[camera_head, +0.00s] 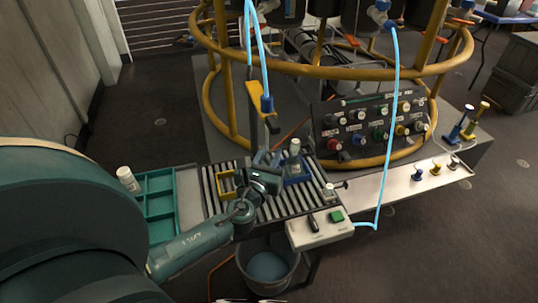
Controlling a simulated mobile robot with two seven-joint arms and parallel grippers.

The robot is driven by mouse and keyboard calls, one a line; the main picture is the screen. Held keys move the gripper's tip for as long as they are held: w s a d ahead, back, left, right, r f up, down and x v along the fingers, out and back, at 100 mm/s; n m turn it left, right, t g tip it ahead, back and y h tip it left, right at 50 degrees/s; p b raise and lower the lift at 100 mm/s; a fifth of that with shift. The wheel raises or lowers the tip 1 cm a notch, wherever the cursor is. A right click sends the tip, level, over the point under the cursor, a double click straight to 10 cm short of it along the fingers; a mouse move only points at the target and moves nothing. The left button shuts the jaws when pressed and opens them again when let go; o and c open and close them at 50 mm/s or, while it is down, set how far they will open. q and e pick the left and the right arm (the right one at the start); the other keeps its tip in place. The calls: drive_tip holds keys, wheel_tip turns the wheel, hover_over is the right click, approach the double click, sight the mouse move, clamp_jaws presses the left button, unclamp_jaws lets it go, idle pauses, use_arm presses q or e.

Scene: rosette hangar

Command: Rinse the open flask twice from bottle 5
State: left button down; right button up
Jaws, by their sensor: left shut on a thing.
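My left gripper (264,172) reaches over the slatted rack (213,190) from the lower left. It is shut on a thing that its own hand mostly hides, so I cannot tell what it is. Just right of it, a small pale vessel with a grey top (295,155) stands upright in a blue holder (296,178). I cannot tell whether this is the open flask. A white bottle (127,178) stands at the far left, by the green tray. No number is readable on any bottle. My right gripper is out of view.
A yellow bracket (226,184) is left of my gripper. The green compartment tray (158,207) looks empty. A bucket (268,270) stands below the rack. A box with a green button (320,228) and a light-blue hose (392,130) are at right. The yellow ring frame (225,90) rises behind.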

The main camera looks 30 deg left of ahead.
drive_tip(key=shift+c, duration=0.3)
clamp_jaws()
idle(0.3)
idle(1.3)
